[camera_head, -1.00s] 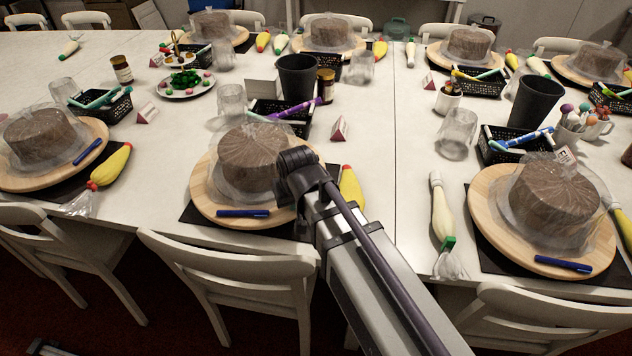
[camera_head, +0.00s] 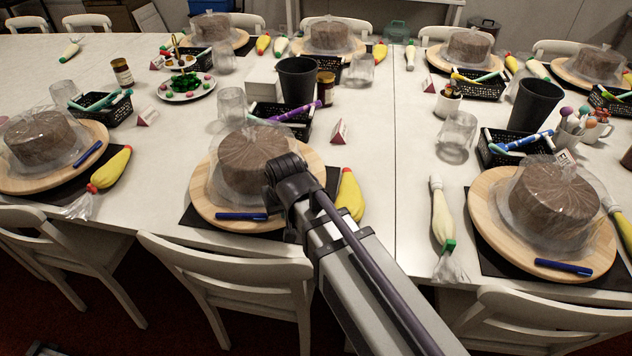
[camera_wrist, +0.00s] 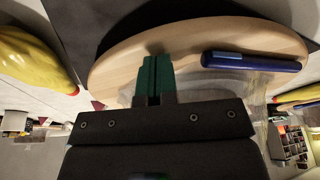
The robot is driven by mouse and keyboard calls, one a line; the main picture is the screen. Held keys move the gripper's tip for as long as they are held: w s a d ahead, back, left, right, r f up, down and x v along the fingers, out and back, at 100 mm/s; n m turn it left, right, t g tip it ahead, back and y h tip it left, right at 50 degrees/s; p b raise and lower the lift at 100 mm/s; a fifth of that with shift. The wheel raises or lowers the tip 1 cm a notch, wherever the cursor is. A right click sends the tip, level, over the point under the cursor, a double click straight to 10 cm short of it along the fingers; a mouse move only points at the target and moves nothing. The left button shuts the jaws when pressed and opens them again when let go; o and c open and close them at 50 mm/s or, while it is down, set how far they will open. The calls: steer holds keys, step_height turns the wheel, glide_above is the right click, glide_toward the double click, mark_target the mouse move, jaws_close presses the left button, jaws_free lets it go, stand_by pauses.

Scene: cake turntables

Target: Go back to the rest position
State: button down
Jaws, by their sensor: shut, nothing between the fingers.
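My gripper (camera_wrist: 153,80) shows in the wrist view with its teal fingers together and nothing between them. In the head view my arm reaches to the middle place setting, and its dark wrist hides the fingers. There a brown cake in clear wrap (camera_head: 250,162) sits on a round wooden turntable (camera_head: 203,195). The wrist lies in front of the right side of this cake and board. In the wrist view the wooden board (camera_wrist: 120,70) and a blue pen (camera_wrist: 250,61) on it lie beyond the fingers. I cannot tell the gap between fingers and board.
A yellow piping bag (camera_head: 350,195) lies right of the middle board. Wrapped cakes on boards stand left (camera_head: 40,140) and right (camera_head: 553,200). A black cup (camera_head: 297,80) and a black basket (camera_head: 283,120) stand behind. White chairs (camera_head: 230,270) line the near edge.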

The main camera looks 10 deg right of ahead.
step_height(320, 180, up, 3)
steer(key=p, duration=0.3)
steer(key=shift+f, duration=0.1)
step_height(320, 180, up, 6)
steer(key=p, duration=0.5)
steer(key=shift+p, duration=0.4)
steer(key=d, duration=0.1)
steer(key=w+d+f+b, duration=0.1)
steer(key=w+d, duration=0.1)
steer(key=d, duration=0.1)
steer(key=shift+w+d+f, duration=0.1)
steer(key=shift+w+f, duration=0.15)
steer(key=shift+f, duration=0.05)
step_height(320, 180, down, 6)
steer(key=b, duration=0.6)
steer(key=shift+r, duration=0.1)
steer(key=shift+b, duration=0.35)
stand_by(0.6)
